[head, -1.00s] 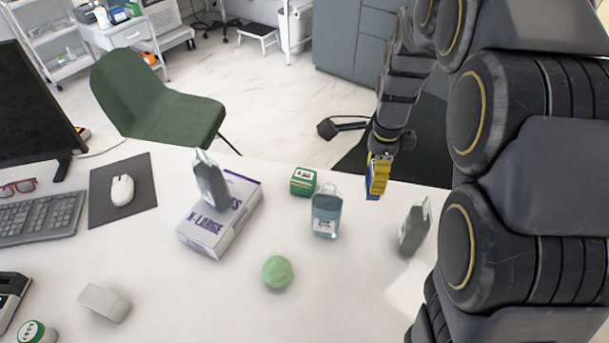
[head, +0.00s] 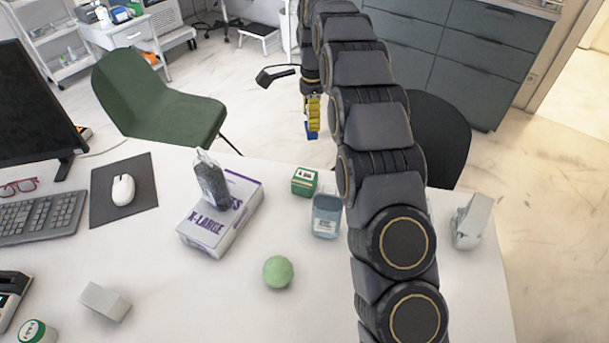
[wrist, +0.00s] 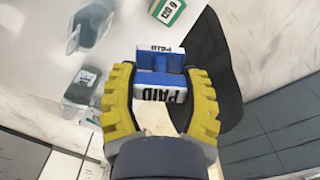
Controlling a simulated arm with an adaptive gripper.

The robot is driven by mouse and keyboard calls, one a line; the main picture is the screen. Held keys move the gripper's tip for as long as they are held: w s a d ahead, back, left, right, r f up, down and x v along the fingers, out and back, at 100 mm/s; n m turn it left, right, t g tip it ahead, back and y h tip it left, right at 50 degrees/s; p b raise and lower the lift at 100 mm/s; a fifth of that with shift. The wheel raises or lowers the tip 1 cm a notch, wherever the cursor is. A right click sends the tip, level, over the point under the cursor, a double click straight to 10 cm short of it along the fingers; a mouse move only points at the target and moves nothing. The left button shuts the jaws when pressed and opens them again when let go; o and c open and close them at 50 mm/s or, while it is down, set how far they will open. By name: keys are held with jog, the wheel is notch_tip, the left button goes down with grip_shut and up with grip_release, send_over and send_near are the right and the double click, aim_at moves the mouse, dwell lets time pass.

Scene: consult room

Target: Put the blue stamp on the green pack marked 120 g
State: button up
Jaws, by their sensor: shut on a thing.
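My gripper (head: 313,112) is shut on a blue stamp (wrist: 158,78) with PAID on white faces, and in the wrist view the stamp sits between the yellow fingers (wrist: 161,95). In the head view the blue stamp (head: 312,133) hangs below the fingers, beyond the table's far edge in the picture. The green pack (head: 304,182) with a white label stands near that edge, below the stamp in the picture and apart from it. In the wrist view the green pack (wrist: 169,12) reads 120 g and lies ahead of the stamp.
A green ball (head: 278,271) lies in front. A pale grey object (head: 471,222) stands at the right.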

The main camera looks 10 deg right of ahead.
jog(key=shift+w+a+f, duration=0.2)
jog(key=shift+w+a, duration=0.45)
send_over(304, 176)
notch_tip(304, 176, down, 15)
jog(key=shift+d, duration=0.1)
jog(key=shift+f, duration=0.15)
jog(key=o, duration=1.1)
